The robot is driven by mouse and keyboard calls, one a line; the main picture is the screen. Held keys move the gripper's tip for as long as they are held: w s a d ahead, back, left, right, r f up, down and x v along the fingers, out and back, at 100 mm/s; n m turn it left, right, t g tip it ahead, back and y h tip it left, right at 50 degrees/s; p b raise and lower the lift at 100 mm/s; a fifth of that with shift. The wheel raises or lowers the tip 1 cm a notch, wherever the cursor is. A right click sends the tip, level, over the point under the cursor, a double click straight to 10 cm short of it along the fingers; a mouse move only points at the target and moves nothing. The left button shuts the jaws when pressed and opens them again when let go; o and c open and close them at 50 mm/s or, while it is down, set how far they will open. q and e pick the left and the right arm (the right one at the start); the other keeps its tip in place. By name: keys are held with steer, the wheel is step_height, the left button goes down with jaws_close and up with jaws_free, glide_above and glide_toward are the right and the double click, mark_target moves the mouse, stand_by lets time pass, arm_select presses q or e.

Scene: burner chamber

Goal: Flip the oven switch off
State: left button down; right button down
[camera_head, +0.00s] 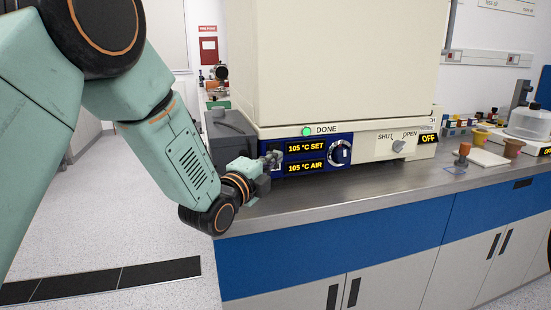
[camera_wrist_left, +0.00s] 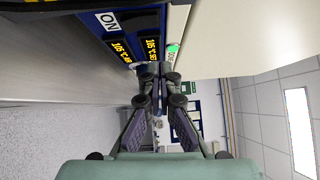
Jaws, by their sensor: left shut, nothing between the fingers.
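The oven (camera_head: 345,60) is a large cream box on the metal bench, with a blue control panel (camera_head: 318,141) low on its front. The panel's yellow displays read 105 °C SET and 105 °C AIR, and a green DONE lamp (camera_head: 307,132) is lit above them. My left gripper (camera_head: 274,160) is shut and empty at the panel's left end.
A round dial (camera_head: 340,152) sits right of the displays. Further right are a SHUT/OPEN knob (camera_head: 398,146) and an OFF display (camera_head: 428,138). Small cups, a white plate (camera_head: 488,157) and a glass-covered device (camera_head: 530,120) stand on the right of the bench. A grey box (camera_head: 228,135) is left of the oven.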

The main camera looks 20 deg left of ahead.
arm_select(q)
steer(key=r+v, duration=0.1)
steer(key=v, duration=0.7)
steer(key=s+a+f+n+g+y, duration=0.1)
steer(key=s+f+n+g, duration=0.4)
steer(key=f+n, duration=0.55)
steer(key=s+f+n+g+y, duration=0.1)
steer(key=s+f+n+g, duration=0.45)
steer(key=f, duration=0.75)
steer(key=s+f+n+g, duration=0.1)
steer(key=s+f+g, duration=0.1)
steer(key=s+f, duration=0.3)
steer(key=s+f+n+g+y, duration=0.1)
steer(key=s+f, duration=0.5)
steer(key=s, duration=0.7)
steer(key=s+f+n+g, duration=0.3)
steer(key=s+f, duration=0.3)
steer(key=s, duration=0.4)
steer(key=shift+a+g+y+p, duration=0.2)
steer(key=shift+g+y+p, duration=0.15)
steer(key=shift+g, duration=0.5)
steer(key=shift+f, duration=0.1)
